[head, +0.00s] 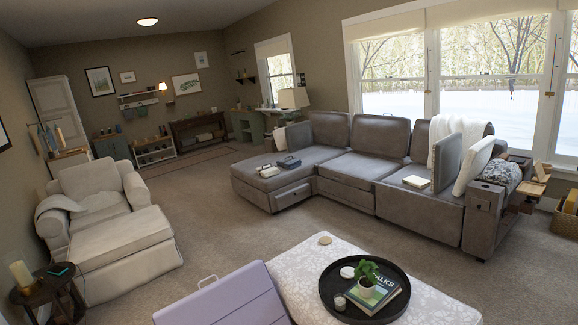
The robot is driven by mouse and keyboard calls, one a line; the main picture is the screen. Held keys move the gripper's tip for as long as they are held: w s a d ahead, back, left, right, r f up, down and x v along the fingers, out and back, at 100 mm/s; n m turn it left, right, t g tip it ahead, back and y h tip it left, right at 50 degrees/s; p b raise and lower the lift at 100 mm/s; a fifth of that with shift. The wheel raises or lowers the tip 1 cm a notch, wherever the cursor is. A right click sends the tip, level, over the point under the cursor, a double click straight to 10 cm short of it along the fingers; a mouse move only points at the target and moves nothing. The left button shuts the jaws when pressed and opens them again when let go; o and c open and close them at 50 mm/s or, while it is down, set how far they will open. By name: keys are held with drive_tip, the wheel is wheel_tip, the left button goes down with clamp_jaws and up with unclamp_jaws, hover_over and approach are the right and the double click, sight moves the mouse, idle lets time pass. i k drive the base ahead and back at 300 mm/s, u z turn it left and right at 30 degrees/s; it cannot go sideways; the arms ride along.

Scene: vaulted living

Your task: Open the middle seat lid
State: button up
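A grey sectional sofa stands across the room, below the window. Its middle seat (353,166) lies flat between the chaise (268,180) on the left and the right seat (425,202). The top of the middle seat looks bare, and its lid looks closed. A back cushion (369,135) stands upright behind it. My gripper does not show in the head view, so its state and its place relative to the seat are hidden.
In front are a patterned ottoman (300,278) with a black tray (398,312) and a lavender panel (225,300) with a pale handle. A white armchair (92,185) and its footrest (122,240) stand left. Carpet (225,225) is clear between them and the sofa.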

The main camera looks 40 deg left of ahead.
sight(352, 169)
drive_tip(key=u, duration=2.4)
drive_tip(key=i, duration=4.5)
drive_tip(key=u, duration=0.05)
